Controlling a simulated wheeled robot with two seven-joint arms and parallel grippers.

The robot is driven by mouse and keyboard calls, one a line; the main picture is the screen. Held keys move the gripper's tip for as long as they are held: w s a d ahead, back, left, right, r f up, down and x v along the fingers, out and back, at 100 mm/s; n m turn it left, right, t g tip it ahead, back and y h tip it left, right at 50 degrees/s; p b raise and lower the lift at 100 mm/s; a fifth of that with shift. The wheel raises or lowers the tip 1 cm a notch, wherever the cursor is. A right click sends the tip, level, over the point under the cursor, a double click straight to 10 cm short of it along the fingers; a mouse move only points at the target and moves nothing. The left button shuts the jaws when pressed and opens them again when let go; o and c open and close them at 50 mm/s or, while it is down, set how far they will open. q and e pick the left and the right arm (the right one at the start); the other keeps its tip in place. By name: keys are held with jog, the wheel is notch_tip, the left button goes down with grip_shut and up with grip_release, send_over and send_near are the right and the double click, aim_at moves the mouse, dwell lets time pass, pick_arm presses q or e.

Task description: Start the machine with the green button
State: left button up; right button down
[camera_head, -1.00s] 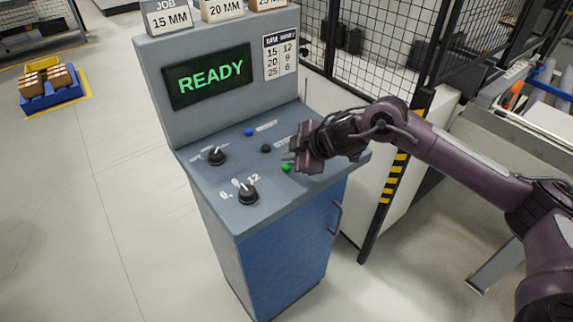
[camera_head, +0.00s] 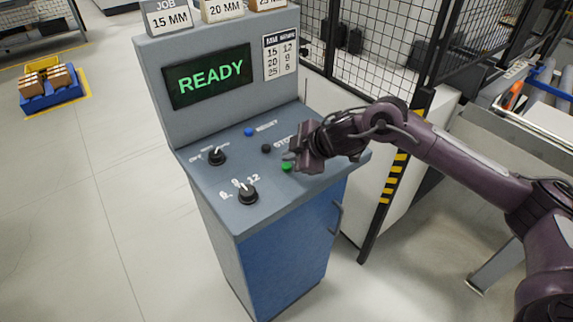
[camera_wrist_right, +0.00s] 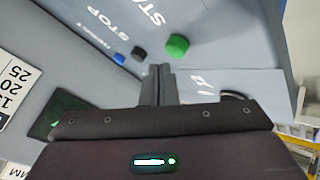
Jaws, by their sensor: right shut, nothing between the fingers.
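The green button (camera_head: 286,167) sits on the sloped top of the grey control console (camera_head: 205,215). It also shows in the right wrist view (camera_wrist_right: 177,46), just beyond my fingertips and slightly to their right. My right gripper (camera_head: 289,157) is shut and empty, held just above and beside the green button; whether it touches cannot be told from the head view, but a small gap shows in the wrist view. The fingers also show in the wrist view (camera_wrist_right: 160,70). The screen (camera_head: 208,77) reads READY in green. My left gripper is not in view.
A black stop button (camera_head: 266,148) and a blue reset button (camera_head: 248,132) sit near the green one. Two black knobs (camera_head: 247,194) (camera_head: 217,157) are at the left. A mesh fence (camera_head: 385,45) stands behind, with a striped post (camera_head: 393,180) on the right.

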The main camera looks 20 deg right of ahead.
jog(key=shift+f, duration=0.1)
jog(key=shift+f, duration=0.35)
